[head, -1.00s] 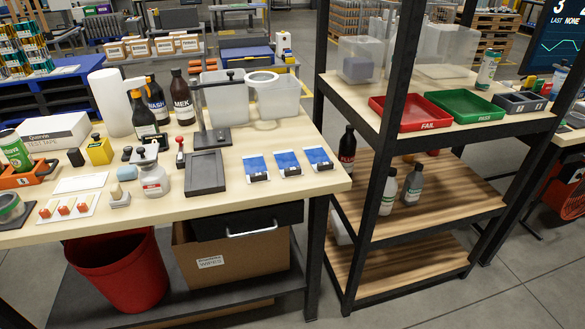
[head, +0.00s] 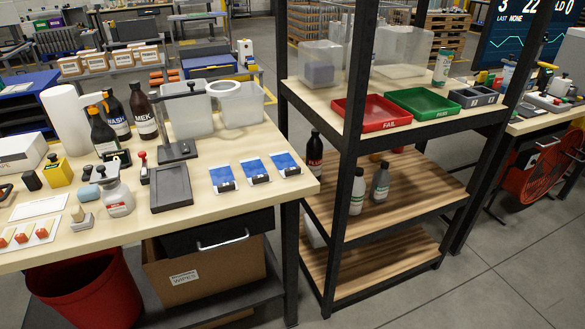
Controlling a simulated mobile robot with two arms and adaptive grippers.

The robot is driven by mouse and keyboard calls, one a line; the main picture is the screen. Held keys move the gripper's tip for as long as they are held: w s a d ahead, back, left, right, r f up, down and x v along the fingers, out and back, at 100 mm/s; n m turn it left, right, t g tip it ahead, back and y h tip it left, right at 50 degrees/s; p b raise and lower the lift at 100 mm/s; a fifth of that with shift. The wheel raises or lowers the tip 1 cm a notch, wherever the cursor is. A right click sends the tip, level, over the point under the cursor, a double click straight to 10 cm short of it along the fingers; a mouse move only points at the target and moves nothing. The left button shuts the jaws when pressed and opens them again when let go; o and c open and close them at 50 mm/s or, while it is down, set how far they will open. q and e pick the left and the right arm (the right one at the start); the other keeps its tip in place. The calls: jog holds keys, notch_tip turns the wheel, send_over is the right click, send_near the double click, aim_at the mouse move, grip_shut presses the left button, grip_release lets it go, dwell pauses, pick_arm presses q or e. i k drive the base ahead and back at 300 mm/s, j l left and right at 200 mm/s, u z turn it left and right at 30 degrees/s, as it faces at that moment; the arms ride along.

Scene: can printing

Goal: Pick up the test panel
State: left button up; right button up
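Three blue panels on white backing lie in a row near the right front of the wooden bench: a left one (head: 222,175), a middle one (head: 254,169) and a right one (head: 285,162). Each has a small black block on its near edge. They look like test panels, but I cannot tell which one is meant. A dark grey rectangular tray (head: 171,187) lies just left of them and looks empty. Neither of my grippers is in view.
A black shelf rack to the right holds a red FAIL tray (head: 371,112) and a green tray (head: 431,102). A red bin (head: 86,292) stands below. Grey floor is clear at lower right.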

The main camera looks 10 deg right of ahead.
aim_at(285, 161)
jog(key=i+j+z, duration=0.2)
jog(key=z, duration=0.2)
jog(key=i+j+z, duration=0.15)
jog(key=j+z, duration=0.25)
jog(key=i+j+z, duration=0.1)
jog(key=j+z, duration=0.15)
jog(key=z, duration=0.2)
